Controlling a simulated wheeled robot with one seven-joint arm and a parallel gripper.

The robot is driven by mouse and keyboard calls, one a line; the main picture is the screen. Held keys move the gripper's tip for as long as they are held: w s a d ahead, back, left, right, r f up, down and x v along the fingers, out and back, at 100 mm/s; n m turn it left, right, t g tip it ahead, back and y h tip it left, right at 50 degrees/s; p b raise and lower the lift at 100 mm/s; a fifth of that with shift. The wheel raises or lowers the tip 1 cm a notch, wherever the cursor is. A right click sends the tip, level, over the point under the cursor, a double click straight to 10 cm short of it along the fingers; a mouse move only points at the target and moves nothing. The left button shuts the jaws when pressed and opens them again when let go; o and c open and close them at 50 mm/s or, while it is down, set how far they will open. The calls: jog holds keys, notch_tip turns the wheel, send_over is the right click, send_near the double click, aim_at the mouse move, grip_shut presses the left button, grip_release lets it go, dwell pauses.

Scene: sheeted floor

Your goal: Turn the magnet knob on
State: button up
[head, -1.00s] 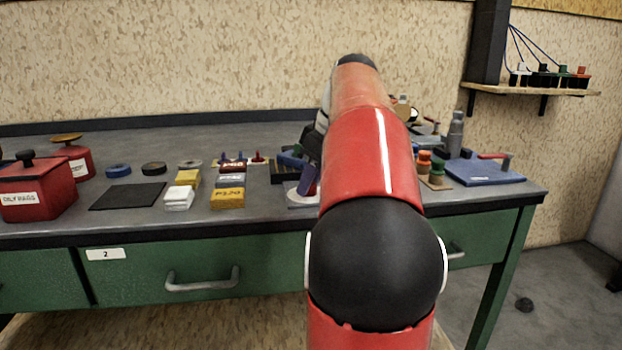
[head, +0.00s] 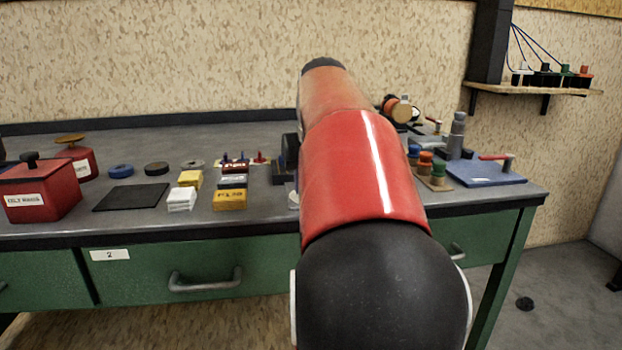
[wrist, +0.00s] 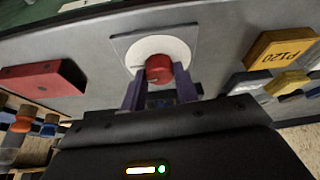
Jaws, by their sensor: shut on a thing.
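The magnet knob appears in the wrist view as a red round knob (wrist: 158,69) on a white disc (wrist: 178,46) set on a grey square plate (wrist: 122,42). My gripper (wrist: 158,84) has its two purple fingers on either side of the red knob, shut on it. The fingers hide part of the knob's sides, and any marking of its setting cannot be made out. In the head view my red arm covers the knob and the gripper; only a sliver of the pale plate (head: 293,200) shows at the arm's left edge.
A yellow P120 block (wrist: 281,50) lies to the right in the wrist view, with a red bracket-like part (wrist: 42,77) to the left. In the head view, a blue plate with a red handle (head: 484,172) and small coloured knobs (head: 425,163) stand right of my arm.

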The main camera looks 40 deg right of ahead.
jog(key=shift+r+m, duration=0.1)
jog(key=shift+m, duration=0.4)
jog(key=o, duration=1)
jog(key=v, duration=0.7)
jog(key=shift+a+r, duration=0.2)
jog(key=shift+r, duration=0.05)
